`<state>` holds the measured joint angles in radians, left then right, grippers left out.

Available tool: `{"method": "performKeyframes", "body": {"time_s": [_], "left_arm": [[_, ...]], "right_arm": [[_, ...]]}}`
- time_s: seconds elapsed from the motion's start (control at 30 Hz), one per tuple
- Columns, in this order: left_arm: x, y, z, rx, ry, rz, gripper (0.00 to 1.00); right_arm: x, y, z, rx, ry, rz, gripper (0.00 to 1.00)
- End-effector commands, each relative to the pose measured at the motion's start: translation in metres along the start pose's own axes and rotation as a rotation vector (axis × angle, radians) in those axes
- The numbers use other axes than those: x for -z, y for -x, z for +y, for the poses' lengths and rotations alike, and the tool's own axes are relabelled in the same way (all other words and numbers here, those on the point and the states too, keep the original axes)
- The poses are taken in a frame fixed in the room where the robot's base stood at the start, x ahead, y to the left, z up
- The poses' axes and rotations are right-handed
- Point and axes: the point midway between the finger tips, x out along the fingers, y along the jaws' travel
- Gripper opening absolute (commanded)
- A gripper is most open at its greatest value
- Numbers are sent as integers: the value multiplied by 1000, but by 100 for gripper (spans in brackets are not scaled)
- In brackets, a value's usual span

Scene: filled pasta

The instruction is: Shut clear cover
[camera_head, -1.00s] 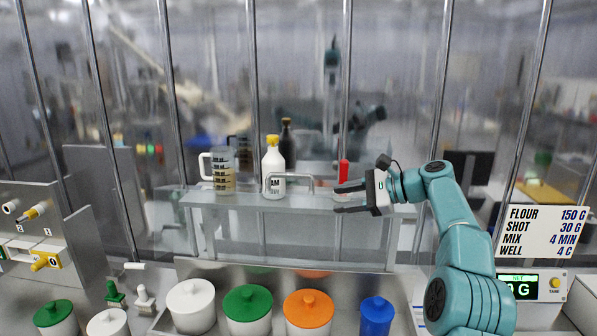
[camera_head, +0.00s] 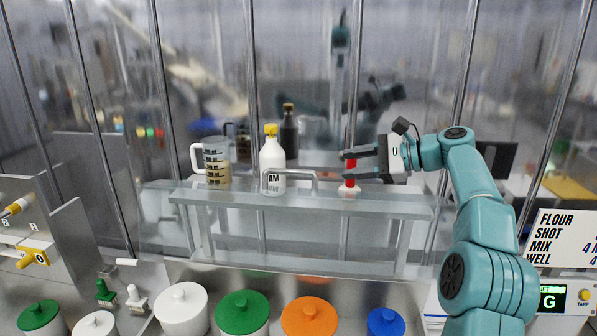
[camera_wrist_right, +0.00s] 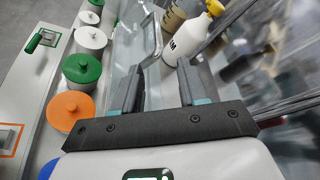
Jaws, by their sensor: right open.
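The clear cover (camera_head: 330,203) is a see-through panel with a pale edge, standing across the middle of the head view. A metal bar handle (camera_head: 290,172) is on its top near the middle. The handle also shows in the right wrist view (camera_wrist_right: 153,42), beyond my fingertips. My right gripper (camera_head: 345,165) is open and empty, to the right of the handle and apart from it. Its fingers point left, level with a small red-topped bottle (camera_head: 349,188) that they partly hide. The fingers also show in the wrist view (camera_wrist_right: 158,72). My left gripper is out of view.
A yellow-capped white bottle (camera_head: 272,158), a measuring jug (camera_head: 216,160) and a dark bottle (camera_head: 289,135) stand behind the handle. Several lidded pots, one with an orange lid (camera_head: 309,316), line the front. A scale (camera_head: 565,298) is at right. Metal bars rise behind.

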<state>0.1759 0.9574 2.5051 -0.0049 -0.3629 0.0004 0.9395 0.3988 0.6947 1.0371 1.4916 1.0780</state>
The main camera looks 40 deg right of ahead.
Motion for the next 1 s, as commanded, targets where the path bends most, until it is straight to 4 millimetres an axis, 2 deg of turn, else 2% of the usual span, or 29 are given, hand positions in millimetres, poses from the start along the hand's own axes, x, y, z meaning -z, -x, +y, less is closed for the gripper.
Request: {"method": "performKeyframes", "body": {"time_s": [0.3, 0.5, 0.7, 1.0], "left_arm": [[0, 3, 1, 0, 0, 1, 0], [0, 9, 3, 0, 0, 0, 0], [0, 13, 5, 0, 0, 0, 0], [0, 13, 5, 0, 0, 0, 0]], "right_arm": [[-4, -76, 3, -5, -1, -5, 42], [-3, -118, 2, -5, -2, -4, 42], [-1, -139, 1, -4, -1, -3, 42], [1, -143, 0, -3, -1, -1, 42]]}}
